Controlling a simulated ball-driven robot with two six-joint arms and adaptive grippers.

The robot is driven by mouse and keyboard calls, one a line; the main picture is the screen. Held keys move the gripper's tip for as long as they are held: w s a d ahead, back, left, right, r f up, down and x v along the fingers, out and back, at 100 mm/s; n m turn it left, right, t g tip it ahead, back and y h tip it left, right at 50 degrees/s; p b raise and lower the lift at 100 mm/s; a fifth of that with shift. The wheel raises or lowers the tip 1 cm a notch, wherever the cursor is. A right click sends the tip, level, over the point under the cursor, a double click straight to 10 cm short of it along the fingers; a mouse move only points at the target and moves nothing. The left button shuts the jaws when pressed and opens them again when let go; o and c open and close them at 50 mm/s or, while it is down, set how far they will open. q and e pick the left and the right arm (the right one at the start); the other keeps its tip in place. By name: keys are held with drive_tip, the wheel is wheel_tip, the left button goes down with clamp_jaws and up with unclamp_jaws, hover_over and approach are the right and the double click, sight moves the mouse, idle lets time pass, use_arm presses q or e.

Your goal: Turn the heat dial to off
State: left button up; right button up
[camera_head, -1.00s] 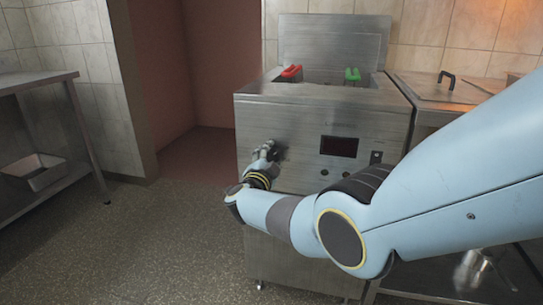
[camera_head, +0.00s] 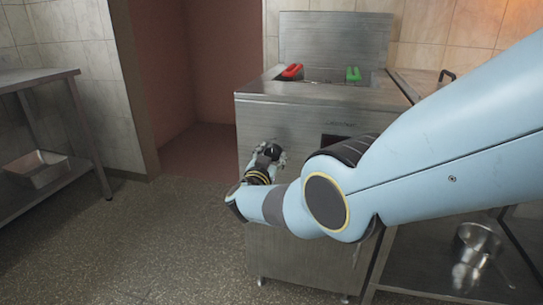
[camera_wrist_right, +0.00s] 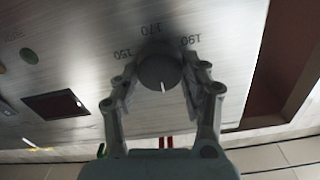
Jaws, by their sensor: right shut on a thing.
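The heat dial (camera_wrist_right: 158,68) is a round dark grey knob on the steel front panel of the fryer-like unit (camera_head: 290,125). Printed numbers 150, 170 and 190 stand around it in the right wrist view. A short white line on the knob points to the bottom of that view, on the side away from 170. My right gripper (camera_wrist_right: 160,82) has one finger on each side of the knob and is shut on it. In the head view, my right gripper (camera_head: 268,153) is at the panel's left part and hides most of the dial. My left gripper is out of view.
A red handle (camera_head: 292,71) and a green handle (camera_head: 353,73) are on top of the unit. A steel shelf table (camera_head: 40,78) stands left; the floor between is clear.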

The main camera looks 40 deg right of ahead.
drive_tip(key=shift+a+f+n, duration=0.1)
drive_tip(key=shift+f+n, duration=0.1)
drive_tip(key=shift+n, duration=0.1)
drive_tip(key=o, duration=1.2)
drive_tip(key=shift+r, duration=0.1)
drive_tip(key=shift+c, duration=0.2)
drive_tip(key=v, duration=1.2)
